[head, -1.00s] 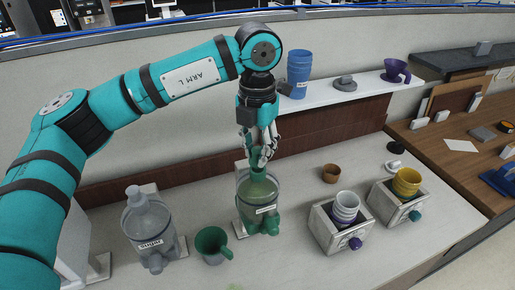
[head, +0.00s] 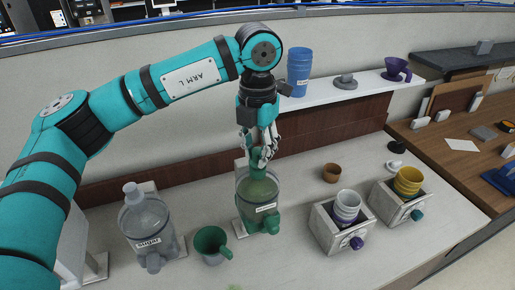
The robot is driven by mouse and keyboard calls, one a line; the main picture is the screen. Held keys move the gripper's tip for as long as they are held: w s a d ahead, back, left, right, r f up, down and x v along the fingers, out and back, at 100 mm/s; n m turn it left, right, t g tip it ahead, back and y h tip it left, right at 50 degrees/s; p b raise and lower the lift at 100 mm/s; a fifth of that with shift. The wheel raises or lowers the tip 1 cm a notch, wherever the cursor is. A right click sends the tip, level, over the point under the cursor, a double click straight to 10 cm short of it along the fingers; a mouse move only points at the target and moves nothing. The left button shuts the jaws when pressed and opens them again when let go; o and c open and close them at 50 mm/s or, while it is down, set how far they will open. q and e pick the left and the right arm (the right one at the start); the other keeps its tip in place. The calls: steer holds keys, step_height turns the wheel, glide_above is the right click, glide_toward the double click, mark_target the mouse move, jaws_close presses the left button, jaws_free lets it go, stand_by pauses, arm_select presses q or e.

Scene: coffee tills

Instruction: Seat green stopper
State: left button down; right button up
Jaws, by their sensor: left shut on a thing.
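The green stopper (head: 258,170) is at the mouth of the green-tinted jar (head: 257,197), which bears a white label too small to read. My left gripper (head: 262,152) is above that jar, pointing down, with its fingers shut on the green stopper. The fingers partly hide the stopper, and I cannot tell how deep it sits in the mouth. My right gripper is not in view.
A clear labelled jar (head: 148,228) with its own stopper stands at left.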

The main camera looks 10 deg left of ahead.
arm_select(q)
steer(key=shift+f+b, duration=0.4)
steer(key=shift+f, duration=0.15)
steer(key=c, duration=1)
jaws_free()
step_height(320, 180, up, 12)
